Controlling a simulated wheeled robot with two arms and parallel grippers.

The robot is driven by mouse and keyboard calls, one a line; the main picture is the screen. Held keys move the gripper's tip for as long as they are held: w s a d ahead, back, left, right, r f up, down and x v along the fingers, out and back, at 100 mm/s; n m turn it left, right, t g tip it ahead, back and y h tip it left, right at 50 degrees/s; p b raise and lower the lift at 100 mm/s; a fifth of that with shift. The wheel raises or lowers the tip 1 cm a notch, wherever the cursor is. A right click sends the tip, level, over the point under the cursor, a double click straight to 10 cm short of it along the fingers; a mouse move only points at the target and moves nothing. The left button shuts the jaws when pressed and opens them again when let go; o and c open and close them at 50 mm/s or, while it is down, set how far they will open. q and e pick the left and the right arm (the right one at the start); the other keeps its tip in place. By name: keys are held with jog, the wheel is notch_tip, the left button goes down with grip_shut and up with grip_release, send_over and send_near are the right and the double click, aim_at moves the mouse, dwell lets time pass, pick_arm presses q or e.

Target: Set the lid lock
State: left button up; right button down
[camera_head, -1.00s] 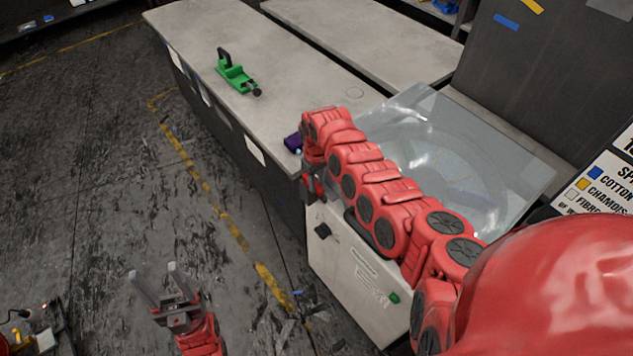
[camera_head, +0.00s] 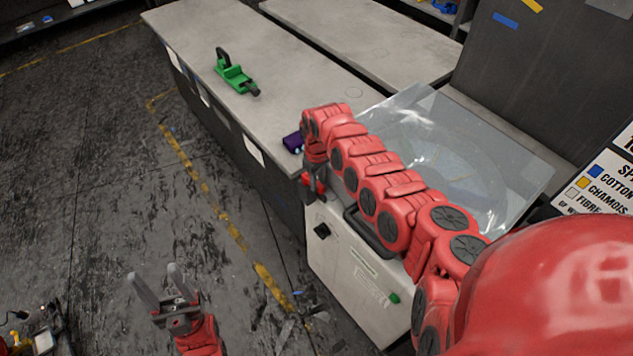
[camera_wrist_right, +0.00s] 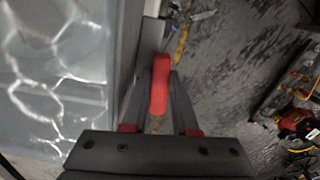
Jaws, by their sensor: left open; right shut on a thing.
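The machine is a white box (camera_head: 345,255) with a clear lid (camera_head: 500,150) over its top, a dark handle and a black fitting (camera_head: 322,230) on its front. The clear lid also fills the left of the right wrist view (camera_wrist_right: 50,70). My right gripper (camera_head: 315,188) is at the front left corner of the box, partly hidden by its arm. In the right wrist view, my right gripper (camera_wrist_right: 159,82) is shut on a red lever (camera_wrist_right: 160,88), beside the lid's dark edge. My left gripper (camera_head: 157,280) is open and empty above the floor.
A grey workbench (camera_head: 290,85) adjoins the box, with a green clamp-like tool (camera_head: 234,75) and a small purple object (camera_head: 292,142) on it. A sign (camera_head: 610,185) stands at the right. The floor at left is mostly clear.

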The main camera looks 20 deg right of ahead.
jog(key=shift+w+r, duration=0.1)
jog(key=c, duration=1)
grip_release()
jog(key=shift+o, duration=0.2)
notch_tip(320, 180, up, 17)
jog(key=b, duration=0.5)
jog(key=shift+r, duration=0.15)
